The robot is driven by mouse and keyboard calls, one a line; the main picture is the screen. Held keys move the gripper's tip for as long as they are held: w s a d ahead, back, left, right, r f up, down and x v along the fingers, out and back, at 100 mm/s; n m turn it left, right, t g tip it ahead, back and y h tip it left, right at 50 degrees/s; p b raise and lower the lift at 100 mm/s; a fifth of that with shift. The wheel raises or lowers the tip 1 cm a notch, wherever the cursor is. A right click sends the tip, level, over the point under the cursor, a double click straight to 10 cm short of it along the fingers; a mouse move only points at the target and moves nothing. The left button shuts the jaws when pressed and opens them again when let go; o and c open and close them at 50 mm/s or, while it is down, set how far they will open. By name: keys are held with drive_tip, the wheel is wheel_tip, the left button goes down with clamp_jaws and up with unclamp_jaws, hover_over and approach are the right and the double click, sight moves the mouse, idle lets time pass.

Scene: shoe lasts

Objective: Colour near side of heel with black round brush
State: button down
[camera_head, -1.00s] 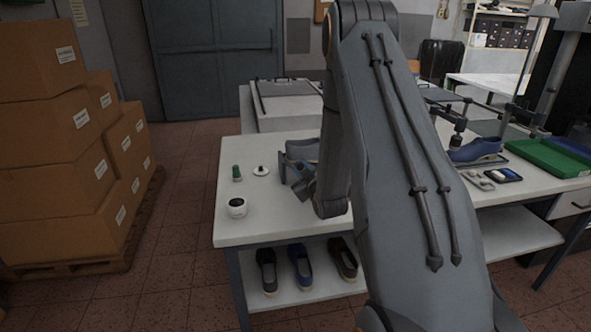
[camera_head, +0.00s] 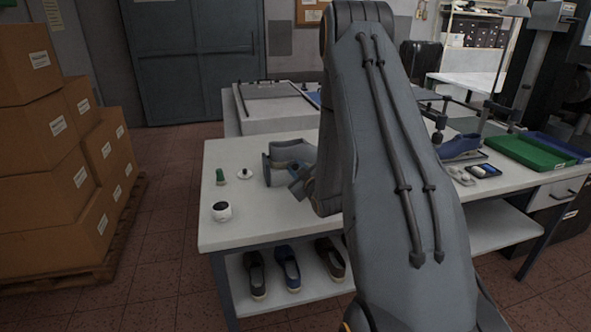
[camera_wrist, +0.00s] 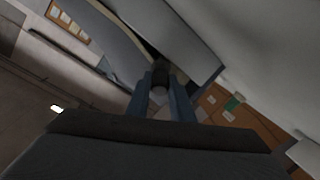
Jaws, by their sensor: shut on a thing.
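My gripper (camera_wrist: 163,92) shows in the wrist view with its two blue-grey fingers closed around a short dark round piece (camera_wrist: 160,76), which looks like the brush. Its tip is too dark to make out. A large pale grey curved surface (camera_wrist: 185,35) lies just beyond the fingers; I cannot tell whether they touch. In the head view my gripper (camera_head: 298,185) is low over the table, beside a grey shoe-like form (camera_head: 283,158). My arm hides part of this form, and the heel cannot be picked out.
On the white table (camera_head: 250,220) stand a white jar with a dark top (camera_head: 222,211), a green item (camera_head: 220,176) and a small white disc (camera_head: 247,174). A blue shoe (camera_head: 461,146) and green tray (camera_head: 531,151) are at right. Several shoes (camera_head: 287,268) lie on the shelf below.

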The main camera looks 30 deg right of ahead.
drive_tip(key=shift+w+a+b, duration=0.15)
drive_tip(key=shift+w+a, duration=0.2)
drive_tip(key=shift+a, duration=0.65)
drive_tip(key=shift+w+a+b, duration=0.2)
drive_tip(key=shift+w+a, duration=0.2)
drive_tip(key=shift+a, duration=0.6)
drive_tip(key=shift+w+a+b, duration=0.15)
drive_tip(key=shift+w+a, duration=0.2)
drive_tip(key=shift+a, duration=0.65)
drive_tip(key=shift+a+f+p+v, duration=0.15)
drive_tip(key=shift+p+v, duration=0.1)
drive_tip(key=shift+v, duration=0.75)
drive_tip(key=shift+a+f+p+v, duration=0.1)
drive_tip(key=shift+a+p+v, duration=0.1)
drive_tip(key=shift+v, duration=0.8)
drive_tip(key=shift+a+f+p+v, duration=0.1)
drive_tip(key=shift+p+v, duration=0.15)
drive_tip(key=shift+v, duration=0.75)
drive_tip(key=shift+a+v, duration=0.2)
drive_tip(key=shift+v, duration=1.2)
drive_tip(key=shift+f, duration=0.15)
drive_tip(key=shift+d+r+b+x, duration=0.2)
drive_tip(key=shift+b+x, duration=0.1)
drive_tip(key=shift+x, duration=0.95)
drive_tip(key=shift+d+r+b+x, duration=0.1)
drive_tip(key=shift+d+b+x, duration=0.15)
drive_tip(key=shift+x, duration=1)
drive_tip(key=shift+d+r+b+x, duration=0.15)
drive_tip(key=shift+b+x, duration=0.2)
drive_tip(key=shift+x, duration=0.9)
